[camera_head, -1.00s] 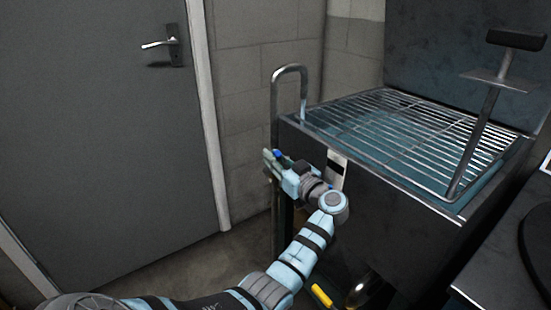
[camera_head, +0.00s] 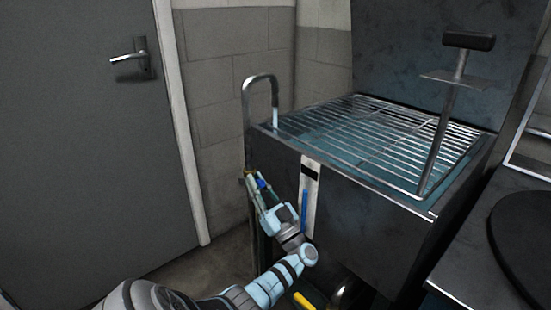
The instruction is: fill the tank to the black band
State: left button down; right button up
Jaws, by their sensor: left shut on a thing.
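The tank (camera_head: 370,235) is a dark box with a wire rack over bluish water. A pale gauge strip (camera_head: 313,200) on its front carries a black band (camera_head: 310,172) near the top. A blue column (camera_head: 304,212) on the strip ends a little below the band. A bent metal pipe (camera_head: 262,78) curves over the tank's left corner, with a pale blue streak like water at its mouth. My left gripper (camera_head: 256,184) is shut beside the pipe's lower part, on what looks like its tap, mostly hidden by the fingers. My right gripper is not in view.
A T-shaped press handle (camera_head: 467,41) stands over the rack. A dark worktop (camera_head: 466,235) with a round black object (camera_head: 525,240) is at the right. A yellow-handled thing (camera_head: 303,300) lies low in front. A grey door (camera_head: 80,130) is at the left.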

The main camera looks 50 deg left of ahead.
pick_arm(q)
jog(key=shift+f, duration=0.1)
dwell(0.3)
jog(key=c, duration=1.5)
grip_release()
jog(key=v, duration=1.2)
jog(key=shift+f, duration=0.1)
